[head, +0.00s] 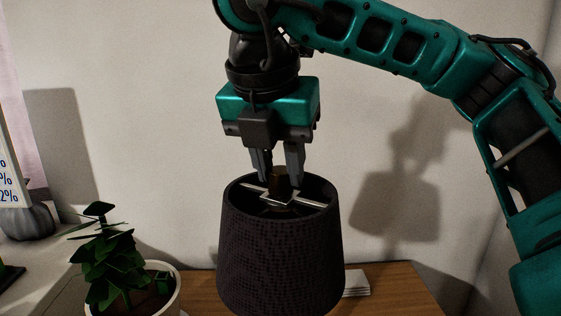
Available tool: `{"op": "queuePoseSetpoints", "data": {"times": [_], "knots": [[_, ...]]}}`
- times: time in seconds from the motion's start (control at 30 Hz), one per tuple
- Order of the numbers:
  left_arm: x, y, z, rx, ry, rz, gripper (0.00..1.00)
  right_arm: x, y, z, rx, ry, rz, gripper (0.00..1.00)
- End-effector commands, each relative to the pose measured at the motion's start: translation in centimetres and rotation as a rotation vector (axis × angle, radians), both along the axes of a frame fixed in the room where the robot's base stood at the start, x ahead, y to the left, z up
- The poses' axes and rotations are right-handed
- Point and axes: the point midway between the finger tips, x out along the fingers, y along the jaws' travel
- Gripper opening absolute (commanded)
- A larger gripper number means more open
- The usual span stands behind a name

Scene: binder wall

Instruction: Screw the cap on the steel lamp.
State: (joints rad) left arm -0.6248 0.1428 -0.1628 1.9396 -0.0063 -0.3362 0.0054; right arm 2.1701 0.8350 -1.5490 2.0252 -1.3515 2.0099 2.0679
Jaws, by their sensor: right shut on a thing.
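The lamp's dark textured shade (280,255) stands upright over a wooden table, its top open. A pale metal cross-frame (312,204) spans the inside of the shade near its rim. My right gripper (279,177) points straight down into the shade's opening and is shut on the cap, one finger on each side. I cannot tell whether the cap touches the thread below it. The lamp's steel body is hidden behind the shade. My left gripper is not in view.
A potted plant (108,258) in a white pot stands left of the shade, close to it. A pale flat stack (356,281) lies on the wooden table (400,290) at right. The wall is close behind.

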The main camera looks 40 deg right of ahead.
Motion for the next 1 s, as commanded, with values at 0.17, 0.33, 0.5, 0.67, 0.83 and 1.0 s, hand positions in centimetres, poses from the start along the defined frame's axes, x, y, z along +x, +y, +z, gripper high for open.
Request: {"op": "queuePoseSetpoints", "data": {"times": [0.17,0.33,0.5,0.67,0.83,1.0], "knots": [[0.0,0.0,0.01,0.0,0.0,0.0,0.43,0.02,0.02,0.07,0.001,-0.002,-0.067,0.0],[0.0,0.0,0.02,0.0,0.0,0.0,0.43,0.02,0.02,0.07,0.001,-0.002,-0.064,0.0],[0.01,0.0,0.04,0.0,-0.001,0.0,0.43,0.1,0.08,0.17,-0.001,-0.003,-0.183,0.0],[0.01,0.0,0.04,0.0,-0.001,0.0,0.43,0.17,0.09,0.14,-0.001,-0.003,-0.371,0.0],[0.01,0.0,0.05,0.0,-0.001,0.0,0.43,0.16,0.09,0.1,0.001,-0.003,-0.427,0.0],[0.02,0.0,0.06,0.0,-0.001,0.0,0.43,0.16,0.09,0.11,0.002,-0.003,-0.426,0.0]]}}
